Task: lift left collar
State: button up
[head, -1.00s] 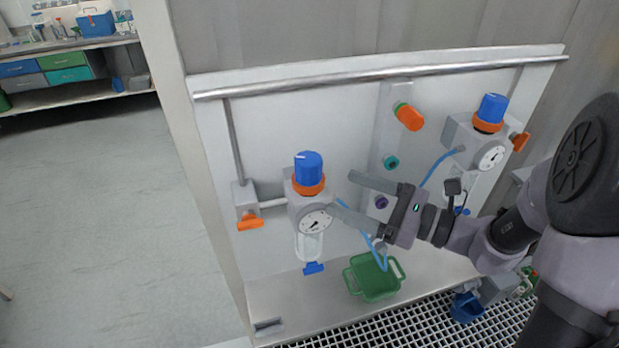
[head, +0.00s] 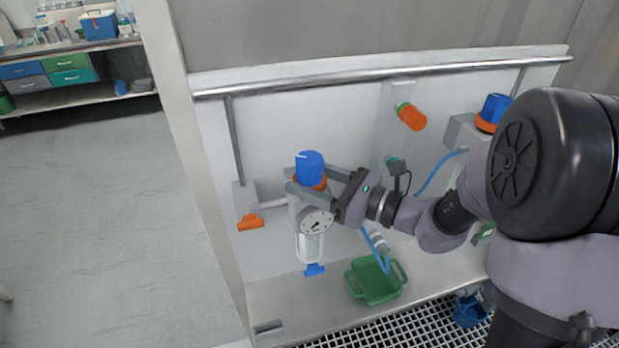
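The left collar (head: 318,184) is an orange ring under the blue knob (head: 310,166) of the left regulator, above its round gauge (head: 316,222). My gripper (head: 308,181) is level with the collar, with one finger on its near side and the other behind it to the right. The fingers are spread apart around the collar and hide part of it. I cannot tell whether they touch it. A second orange collar (head: 485,125) sits under the right blue knob (head: 495,107), partly behind my arm.
A metal rail (head: 380,75) runs along the panel top. An orange valve handle (head: 250,222) is at left, and an orange knob (head: 410,116) is at upper middle. A green tray (head: 376,282) stands on the ledge below. Blue tubing (head: 375,250) hangs beneath my gripper.

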grip_shut()
jog(key=shift+r+p, duration=0.7)
jog(key=shift+r, duration=0.15)
jog(key=o, duration=1.1)
grip_release()
jog(key=shift+f, duration=0.1)
jog(key=p+v, duration=0.1)
jog(key=v, duration=1.6)
jog(key=shift+d+p, duration=0.2)
jog(key=shift+p, duration=0.15)
